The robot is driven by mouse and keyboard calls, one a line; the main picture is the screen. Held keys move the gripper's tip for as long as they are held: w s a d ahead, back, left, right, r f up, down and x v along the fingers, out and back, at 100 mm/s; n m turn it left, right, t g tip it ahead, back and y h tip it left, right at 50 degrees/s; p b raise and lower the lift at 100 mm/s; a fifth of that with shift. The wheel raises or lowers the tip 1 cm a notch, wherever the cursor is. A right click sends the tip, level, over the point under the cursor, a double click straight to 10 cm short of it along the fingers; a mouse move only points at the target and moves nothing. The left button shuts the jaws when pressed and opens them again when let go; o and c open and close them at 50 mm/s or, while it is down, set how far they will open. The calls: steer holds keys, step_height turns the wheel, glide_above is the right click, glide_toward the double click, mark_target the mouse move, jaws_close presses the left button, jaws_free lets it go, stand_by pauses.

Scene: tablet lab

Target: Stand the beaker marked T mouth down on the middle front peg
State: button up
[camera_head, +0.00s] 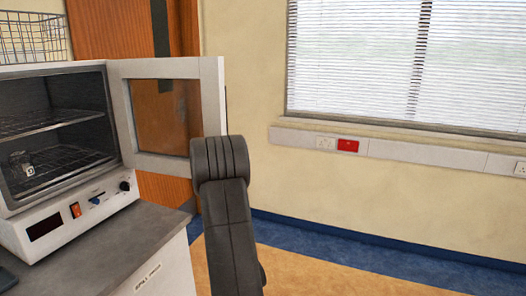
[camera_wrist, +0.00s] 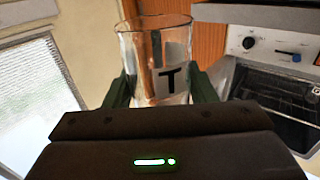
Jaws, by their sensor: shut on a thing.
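The glass beaker marked T (camera_wrist: 157,55) shows in the wrist view, with a black T on a pale label. My gripper (camera_wrist: 158,90) is shut on it, with a dark green finger on each side of the glass. In the wrist view the beaker's rim is at the top of the picture and its lower part is hidden behind my gripper body. In the head view my arm stands in front of the open oven door, and neither my gripper nor the beaker can be made out. No pegs can be made out in either view.
An oven (camera_head: 75,205) with its door (camera_head: 212,90) swung open stands on a grey-topped bench (camera_head: 120,245) at left. A small labelled object (camera_head: 24,165) sits on its lower shelf. A wire basket (camera_head: 35,38) is on top. Open floor (camera_head: 330,275) lies to the right, below a window.

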steer(key=s+d+f+m+t+h+p, duration=0.1)
steer(key=d+f+m+h, duration=0.25)
steer(key=d, duration=0.25)
steer(key=s+d+f+m+t+h+p, duration=0.1)
steer(key=s+d+f+m+h, duration=0.1)
steer(key=d+f+h, duration=0.4)
steer(key=s+d+f+y, duration=0.1)
steer(key=s+f, duration=0.3)
steer(key=f, duration=0.1)
steer(key=shift+s+f, duration=0.25)
steer(key=shift+s, duration=0.1)
